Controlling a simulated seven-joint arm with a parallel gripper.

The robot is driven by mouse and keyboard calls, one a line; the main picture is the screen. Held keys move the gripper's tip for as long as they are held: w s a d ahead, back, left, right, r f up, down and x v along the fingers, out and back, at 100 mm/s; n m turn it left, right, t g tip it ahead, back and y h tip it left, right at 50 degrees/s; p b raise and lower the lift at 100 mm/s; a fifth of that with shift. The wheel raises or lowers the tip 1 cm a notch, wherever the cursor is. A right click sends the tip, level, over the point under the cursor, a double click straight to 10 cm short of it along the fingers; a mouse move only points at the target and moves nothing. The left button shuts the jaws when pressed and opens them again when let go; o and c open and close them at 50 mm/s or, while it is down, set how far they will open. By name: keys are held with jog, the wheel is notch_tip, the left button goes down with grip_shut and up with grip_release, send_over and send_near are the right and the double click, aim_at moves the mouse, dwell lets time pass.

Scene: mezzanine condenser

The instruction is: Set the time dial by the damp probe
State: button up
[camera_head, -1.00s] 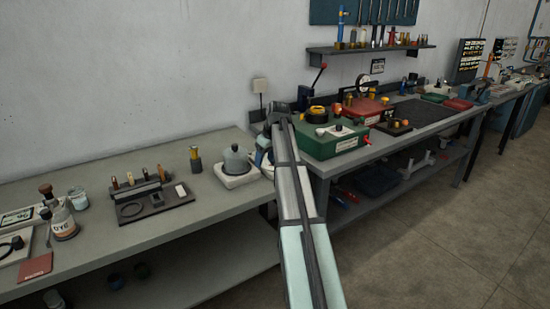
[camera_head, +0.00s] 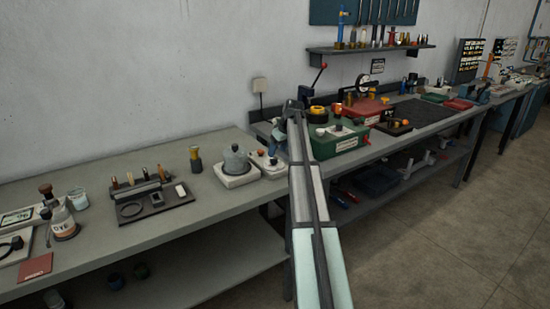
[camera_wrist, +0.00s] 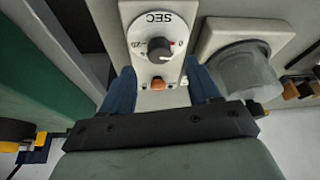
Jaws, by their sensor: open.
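The time dial is a round white face marked SEC (camera_wrist: 157,24) with a dark knob (camera_wrist: 154,51) and a red mark, on a narrow pale box. It appears upside down in the wrist view. An orange button (camera_wrist: 158,84) is on the same box. The box (camera_head: 267,162) shows in the head view beside the grey pot. My gripper (camera_wrist: 159,66) is open, its two blue fingers on either side of the lower part of the box, apart from the knob. In the head view my gripper (camera_head: 279,133) is partly hidden by my arm. I cannot make out which thing is the damp probe.
A grey lidded pot (camera_head: 236,158) on a white base (camera_head: 237,178) stands close beside the dial box. The grey bench (camera_head: 225,207) is clear in front.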

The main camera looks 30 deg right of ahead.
aim_at(275, 159)
jog(key=shift+x, duration=2.5)
jog(key=c, duration=1)
jog(key=shift+c, duration=0.2)
